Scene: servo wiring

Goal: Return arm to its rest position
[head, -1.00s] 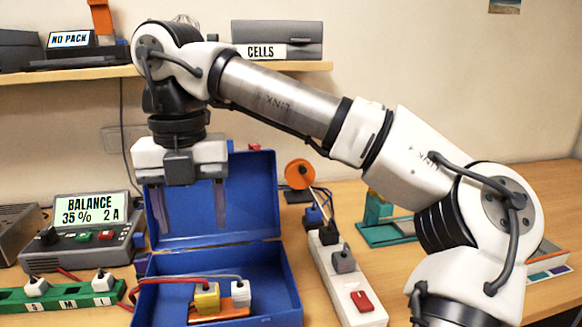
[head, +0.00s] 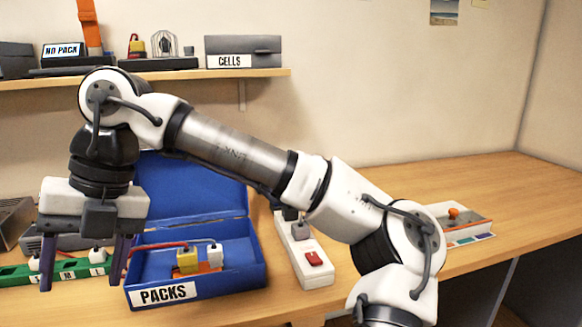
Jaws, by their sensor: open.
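My gripper (head: 88,272) is at the left of the head view, pointing down with its two dark fingers apart and nothing between them. It hangs in front of the green strip (head: 18,274) and left of the open blue box (head: 190,296) labelled PACKS. My arm stretches from the lower right, up over the box and down to the gripper. In the box, a yellow connector (head: 188,261) and a white connector (head: 215,253) sit on an orange pack (head: 208,268), with a red lead running left. The charger behind my gripper is mostly hidden.
A white power strip (head: 303,265) with a red switch stands right of the box. A shelf (head: 205,75) above holds a NO PACK unit (head: 63,52) and a CELLS case (head: 243,52).

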